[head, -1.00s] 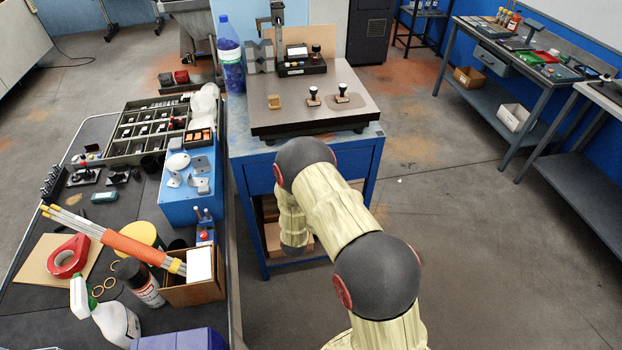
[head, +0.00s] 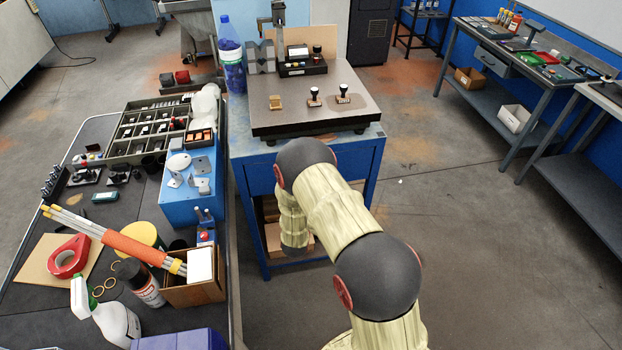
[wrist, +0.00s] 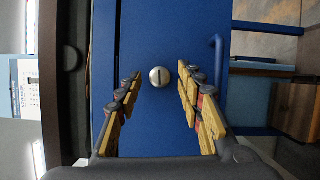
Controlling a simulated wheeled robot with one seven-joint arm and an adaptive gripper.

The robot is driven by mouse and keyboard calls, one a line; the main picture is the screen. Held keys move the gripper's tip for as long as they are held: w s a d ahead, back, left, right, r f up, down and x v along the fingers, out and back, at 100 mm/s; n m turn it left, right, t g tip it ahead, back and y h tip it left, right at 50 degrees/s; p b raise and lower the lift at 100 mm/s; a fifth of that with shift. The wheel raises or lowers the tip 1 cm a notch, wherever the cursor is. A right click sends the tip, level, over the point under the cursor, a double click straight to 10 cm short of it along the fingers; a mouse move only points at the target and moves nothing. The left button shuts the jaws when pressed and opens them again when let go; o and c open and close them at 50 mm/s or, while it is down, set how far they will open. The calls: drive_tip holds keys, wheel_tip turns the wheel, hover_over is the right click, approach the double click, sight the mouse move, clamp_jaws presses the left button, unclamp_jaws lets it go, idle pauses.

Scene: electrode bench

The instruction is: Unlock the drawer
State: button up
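The blue drawer front (wrist: 150,125) fills the middle of the wrist view. A round silver lock (wrist: 160,77) with a dark slot sits on it. The slot runs up and down in the picture. My gripper (wrist: 159,74) is open, with one finger on each side of the lock and nothing visible between them. I cannot tell whether the fingertips touch the drawer front. A blue bar handle (wrist: 217,62) is right of the lock. In the head view, my arm hides the drawer front and my gripper in front of the blue bench (head: 252,178).
The bench's dark top plate (head: 300,120) carries stamps and a small device. A cluttered table (head: 130,215) stands close on the left. Cardboard lies on the shelf under the bench. Open floor (head: 470,250) is on the right. A grey bench stands further right.

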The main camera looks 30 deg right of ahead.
drive_tip(key=v, duration=1.2)
idle(0.3)
